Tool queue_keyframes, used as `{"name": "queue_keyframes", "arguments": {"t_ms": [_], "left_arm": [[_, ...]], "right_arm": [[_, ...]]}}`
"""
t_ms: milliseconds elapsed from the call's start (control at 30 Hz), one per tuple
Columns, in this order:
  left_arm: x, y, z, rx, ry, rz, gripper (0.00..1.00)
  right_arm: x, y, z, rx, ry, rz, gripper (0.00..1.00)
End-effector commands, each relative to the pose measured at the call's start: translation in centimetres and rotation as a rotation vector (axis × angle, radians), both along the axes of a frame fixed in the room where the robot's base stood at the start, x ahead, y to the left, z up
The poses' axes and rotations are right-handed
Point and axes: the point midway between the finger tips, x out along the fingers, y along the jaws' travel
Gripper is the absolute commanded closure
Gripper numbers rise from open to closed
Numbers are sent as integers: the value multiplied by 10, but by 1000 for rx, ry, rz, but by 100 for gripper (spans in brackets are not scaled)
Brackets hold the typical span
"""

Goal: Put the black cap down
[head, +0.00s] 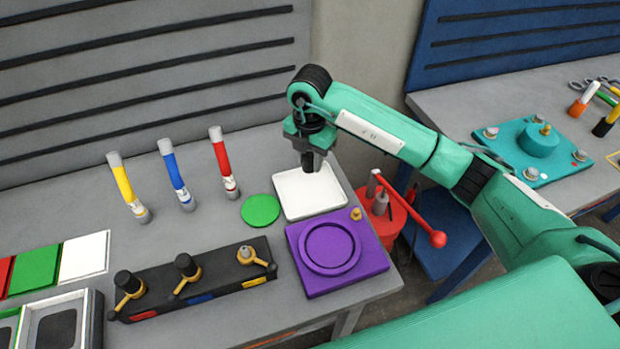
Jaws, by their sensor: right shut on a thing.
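My right gripper (312,158) comes in from the right and points down over the white square tray (308,198), near its back edge. It is shut on a small dark thing that looks like the black cap; the fingers and cap blend together, so its outline is hard to tell. I cannot tell whether it touches the tray. The black rack (225,290) at the front has black caps on its left post (127,282) and middle post (185,264). Its right post (246,254) has no large cap on it. My left gripper is not in view.
A green disc (260,210) lies left of the tray, and a purple plate (340,255) with a ring sits in front. Yellow (126,185), blue (174,173) and red (222,162) tubes stand behind left. A red lever (415,215) stands right of the table.

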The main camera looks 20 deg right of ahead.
Motion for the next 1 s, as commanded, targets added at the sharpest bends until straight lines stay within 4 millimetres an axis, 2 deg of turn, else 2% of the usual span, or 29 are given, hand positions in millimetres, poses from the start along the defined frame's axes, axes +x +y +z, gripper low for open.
{"name": "queue_keyframes", "arguments": {"t_ms": [133, 433, 633, 1000], "left_arm": [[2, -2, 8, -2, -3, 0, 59], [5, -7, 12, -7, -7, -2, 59], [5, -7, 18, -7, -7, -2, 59], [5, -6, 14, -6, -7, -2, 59]], "right_arm": [[-1, 0, -29, 0, 3, -1, 100], [0, 0, -54, 1, 1, -1, 100], [0, 0, -83, 1, 1, -1, 100], [0, 0, -90, 1, -1, 0, 100]]}}
